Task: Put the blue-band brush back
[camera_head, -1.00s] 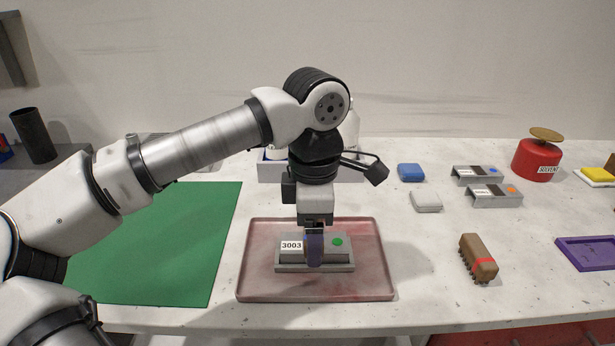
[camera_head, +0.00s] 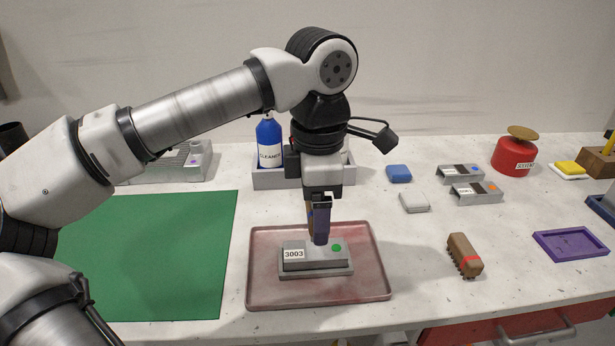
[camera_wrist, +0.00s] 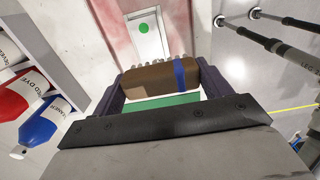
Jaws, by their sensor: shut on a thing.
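The blue-band brush (camera_wrist: 150,84) is a brown block with bristles and a blue band near one end. In the wrist view it sits between the two purple fingers of my gripper (camera_wrist: 155,88), which is shut on it. In the head view the brush (camera_head: 311,217) is mostly hidden behind a finger. My gripper (camera_head: 319,226) is over the grey block marked 3003 (camera_head: 318,265), which has a green dot. That block lies in the pinkish tray (camera_head: 260,290). I cannot tell how much gap lies between brush and block.
A red-band brush (camera_head: 463,253) lies right of the tray, with a purple shallow holder (camera_head: 571,259) farther right. A green mat (camera_head: 160,260) is at left. Behind are a blue cleaner bottle (camera_head: 269,143), blue and white pads, two grey brackets and a red solvent can (camera_head: 514,157).

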